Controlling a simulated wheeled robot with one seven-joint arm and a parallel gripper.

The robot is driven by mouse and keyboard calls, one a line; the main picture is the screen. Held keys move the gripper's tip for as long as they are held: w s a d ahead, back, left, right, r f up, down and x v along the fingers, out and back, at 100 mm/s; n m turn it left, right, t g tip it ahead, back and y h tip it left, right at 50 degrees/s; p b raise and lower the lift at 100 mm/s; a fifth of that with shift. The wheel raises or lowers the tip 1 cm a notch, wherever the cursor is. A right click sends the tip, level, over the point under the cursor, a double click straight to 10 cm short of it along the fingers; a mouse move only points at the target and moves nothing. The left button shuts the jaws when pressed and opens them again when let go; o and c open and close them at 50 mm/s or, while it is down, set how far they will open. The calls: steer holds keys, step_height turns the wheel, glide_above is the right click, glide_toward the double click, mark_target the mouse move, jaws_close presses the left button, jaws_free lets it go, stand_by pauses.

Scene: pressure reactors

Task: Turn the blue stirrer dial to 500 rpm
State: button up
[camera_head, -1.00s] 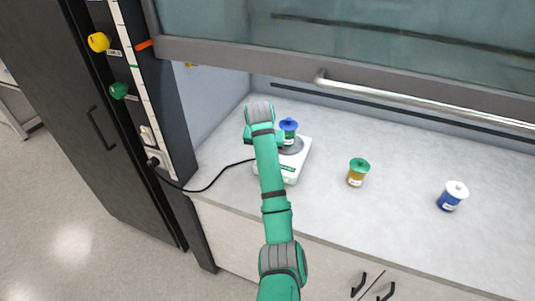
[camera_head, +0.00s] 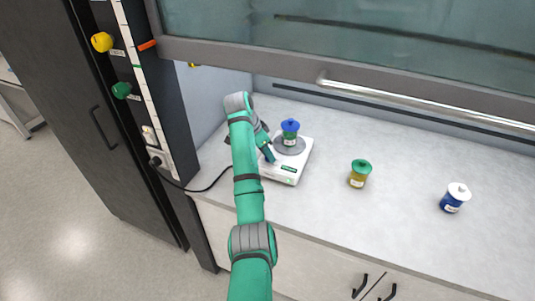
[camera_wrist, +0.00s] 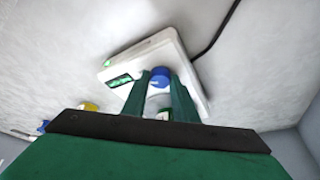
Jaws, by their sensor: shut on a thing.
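The white stirrer (camera_head: 283,176) stands on the bench below the raised sash. A small display (camera_wrist: 122,80) is lit green on its front edge; I cannot read the number. My gripper (camera_head: 269,156) reaches down at the stirrer's front left. In the wrist view, my gripper (camera_wrist: 160,76) has its two green fingers on either side of the blue dial (camera_wrist: 160,72), shut on it. The dial has a small pale mark, too small to read as a setting. In the head view the gripper hides the dial. A blue-lidded reactor (camera_head: 290,131) stands upright on the stirrer's round grey plate.
A green-lidded yellow reactor (camera_head: 359,174) and a white-lidded blue reactor (camera_head: 455,197) stand right of the stirrer. A black cable (camera_head: 207,188) runs left to the wall socket. The bench front between is clear. The sash handle (camera_head: 420,97) crosses above.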

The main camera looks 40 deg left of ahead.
steer(key=shift+m, duration=0.6)
steer(key=o, duration=1.1)
steer(key=shift+c, duration=0.2)
steer(key=shift+r, duration=0.1)
steer(key=v, duration=1)
steer(key=shift+a+r, duration=0.3)
steer(key=shift+w+f, duration=0.1)
